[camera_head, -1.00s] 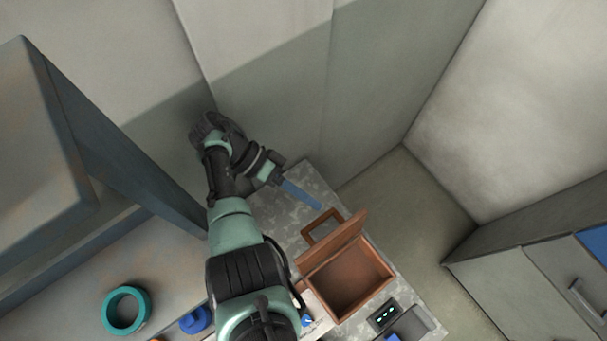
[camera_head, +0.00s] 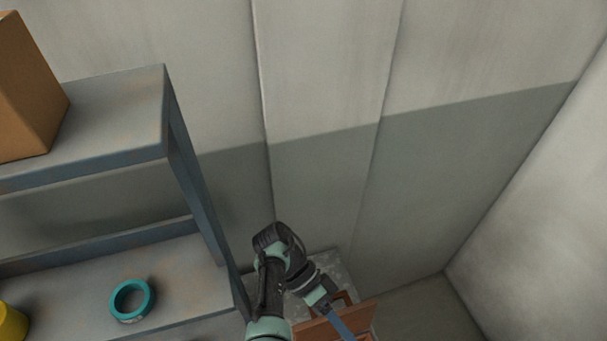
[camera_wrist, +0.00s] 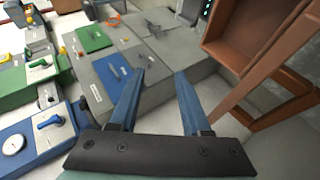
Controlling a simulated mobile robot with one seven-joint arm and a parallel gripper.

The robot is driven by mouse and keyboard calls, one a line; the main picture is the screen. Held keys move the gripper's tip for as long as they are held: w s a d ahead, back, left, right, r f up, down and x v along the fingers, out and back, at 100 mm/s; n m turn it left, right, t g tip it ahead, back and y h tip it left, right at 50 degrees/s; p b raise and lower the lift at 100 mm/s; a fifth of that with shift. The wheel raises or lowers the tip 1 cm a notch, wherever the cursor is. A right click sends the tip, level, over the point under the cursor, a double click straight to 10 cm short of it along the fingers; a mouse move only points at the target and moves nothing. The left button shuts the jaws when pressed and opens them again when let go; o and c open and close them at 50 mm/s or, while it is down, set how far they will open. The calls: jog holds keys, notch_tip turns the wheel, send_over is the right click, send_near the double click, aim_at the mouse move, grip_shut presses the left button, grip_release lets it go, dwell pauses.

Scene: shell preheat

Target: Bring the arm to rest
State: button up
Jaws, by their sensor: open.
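My gripper (camera_wrist: 158,78) is open in the wrist view, with its two blue fingers apart and nothing between them. In the head view my gripper (camera_head: 341,325) shows as a blue finger at the bottom, in front of the brown wooden box. The brown box (camera_wrist: 240,35) stands at the right of the wrist view, close beside the right finger but seemingly apart from it. In the head view only the top of the box (camera_head: 318,328) shows at the bottom edge. Much of my arm is cut off below the head view.
A grey shelf (camera_head: 190,275) at the left of the head view holds a teal ring (camera_head: 131,299) and a cardboard box (camera_head: 25,85). Walls stand behind and right. A blue panel (camera_wrist: 122,83) and a green panel (camera_wrist: 93,38) lie below in the wrist view.

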jog(key=w+d+r+n+t+y+b, duration=0.15)
jog(key=w+t+b, duration=0.35)
jog(key=w+t, duration=0.75)
jog(key=w+a+r+n+t+y+b, duration=0.1)
jog(key=w+a+r+n+t+b, duration=0.15)
jog(key=w+r+t, duration=0.65)
jog(key=w+a+r+n+t+y+b, duration=0.1)
jog(key=w+r+n+y+b, duration=0.3)
jog(key=r, duration=1.2)
jog(key=s+a+r+n+t+y+b, duration=0.1)
jog(key=s+a+r+n+t+b, duration=0.1)
jog(key=s+r+t, duration=0.4)
jog(key=s+a+r+n+t+b, duration=0.1)
jog(key=s+r+t, duration=0.6)
jog(key=s+r, duration=0.9)
notch_tip(320, 180, up, 4)
jog(key=a+n, duration=0.1)
jog(key=a, duration=0.1)
jog(key=shift+a+y+b, duration=0.35)
jog(key=shift+a, duration=0.05)
jog(key=shift+s+f, duration=0.1)
jog(key=shift+s, duration=0.05)
